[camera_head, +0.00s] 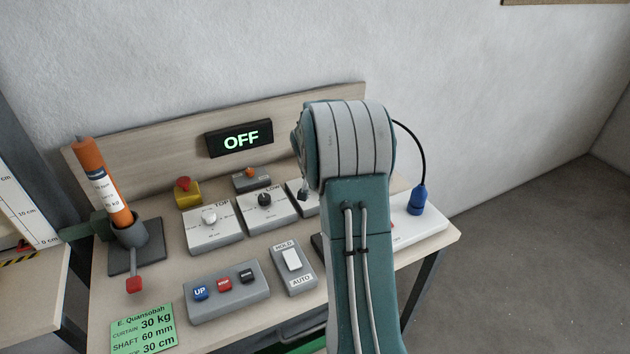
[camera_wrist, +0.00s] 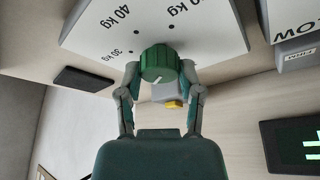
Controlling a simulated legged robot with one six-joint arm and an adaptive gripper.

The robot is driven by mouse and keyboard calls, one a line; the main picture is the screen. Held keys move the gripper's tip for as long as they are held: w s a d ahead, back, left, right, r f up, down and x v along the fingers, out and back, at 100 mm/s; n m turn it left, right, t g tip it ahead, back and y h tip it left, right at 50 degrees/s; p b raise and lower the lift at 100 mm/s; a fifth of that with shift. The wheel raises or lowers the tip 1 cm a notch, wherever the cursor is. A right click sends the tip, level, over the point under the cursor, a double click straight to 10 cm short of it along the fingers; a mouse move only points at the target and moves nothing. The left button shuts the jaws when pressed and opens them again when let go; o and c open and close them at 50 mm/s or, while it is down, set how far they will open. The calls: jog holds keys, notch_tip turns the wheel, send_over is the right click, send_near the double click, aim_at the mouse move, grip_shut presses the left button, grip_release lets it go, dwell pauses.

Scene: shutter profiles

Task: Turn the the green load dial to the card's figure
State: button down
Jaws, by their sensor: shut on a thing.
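In the wrist view the green load dial (camera_wrist: 159,62) stands on a white plate (camera_wrist: 205,50) printed with figures, including 40 kg and 30 kg. A white mark shows on the dial's near side, toward the lower left; I cannot tell which figure it meets. My gripper (camera_wrist: 161,76) is shut on the dial, one finger on each side. In the head view my arm hides the dial and the gripper. The green card (camera_head: 143,328) lies at the table's front left and reads curtain 30 kg, shaft 60 mm and 30 cm.
The display (camera_head: 239,138) reads OFF. The TOP dial box (camera_head: 213,228) and LOW dial box (camera_head: 266,209) stand left of my arm. In front are a button box (camera_head: 228,293) and a HOLD/AUTO switch (camera_head: 292,266). An orange tube (camera_head: 103,182) stands at the left.

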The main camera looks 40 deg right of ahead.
jog(key=shift+c, duration=1.3)
grip_release()
jog(key=shift+a+f, duration=0.1)
jog(key=shift+f, duration=0.1)
jog(key=shift+r, duration=0.1)
jog(key=shift+r, duration=0.1)
jog(key=shift+r, duration=0.2)
jog(key=v, duration=1.1)
jog(key=shift+s+r, duration=0.1)
jog(key=shift+r, duration=0.05)
